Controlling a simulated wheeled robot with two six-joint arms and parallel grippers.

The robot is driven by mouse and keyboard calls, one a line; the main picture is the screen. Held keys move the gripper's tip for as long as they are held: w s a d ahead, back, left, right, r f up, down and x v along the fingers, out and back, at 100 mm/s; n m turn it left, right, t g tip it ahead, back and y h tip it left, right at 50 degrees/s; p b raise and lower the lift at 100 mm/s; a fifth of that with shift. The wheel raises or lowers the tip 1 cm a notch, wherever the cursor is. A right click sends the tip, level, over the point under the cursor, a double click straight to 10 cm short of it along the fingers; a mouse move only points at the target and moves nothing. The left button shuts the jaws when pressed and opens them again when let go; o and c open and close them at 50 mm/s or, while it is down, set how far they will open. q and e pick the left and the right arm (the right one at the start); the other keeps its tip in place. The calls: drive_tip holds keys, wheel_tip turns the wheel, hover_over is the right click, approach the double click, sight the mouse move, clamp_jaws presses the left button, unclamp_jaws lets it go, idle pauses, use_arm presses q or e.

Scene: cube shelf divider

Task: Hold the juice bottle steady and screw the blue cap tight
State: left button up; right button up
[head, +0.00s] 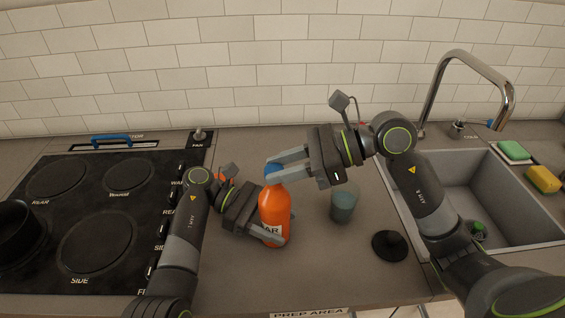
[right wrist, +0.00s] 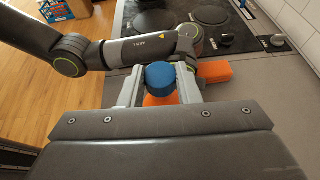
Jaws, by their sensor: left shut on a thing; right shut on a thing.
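The orange juice bottle (head: 273,208) stands upright on the counter, with a pale label partly covered by fingers. My left gripper (head: 272,238) is shut around the lower part of its body. The blue cap (head: 273,172) is on top of the bottle; in the right wrist view the cap (right wrist: 161,78) sits between the fingers. My right gripper (head: 272,168) is shut on the cap from the right. The fingers hide much of the cap in the head view, and its thread cannot be seen.
A bluish cup (head: 344,205) and a black round object (head: 389,245) stand right of the bottle. The stove (head: 95,245) is at left. The sink (head: 480,190) with a tall faucet (head: 505,105) is at right. An orange block (right wrist: 214,71) lies behind my left gripper.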

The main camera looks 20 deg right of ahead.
drive_tip(key=shift+f, duration=0.5)
drive_tip(key=shift+a+f, duration=0.1)
drive_tip(key=shift+f, duration=0.2)
drive_tip(key=o, duration=1)
drive_tip(key=shift+f, duration=0.15)
drive_tip(key=v, duration=0.5)
drive_tip(key=shift+r, duration=0.25)
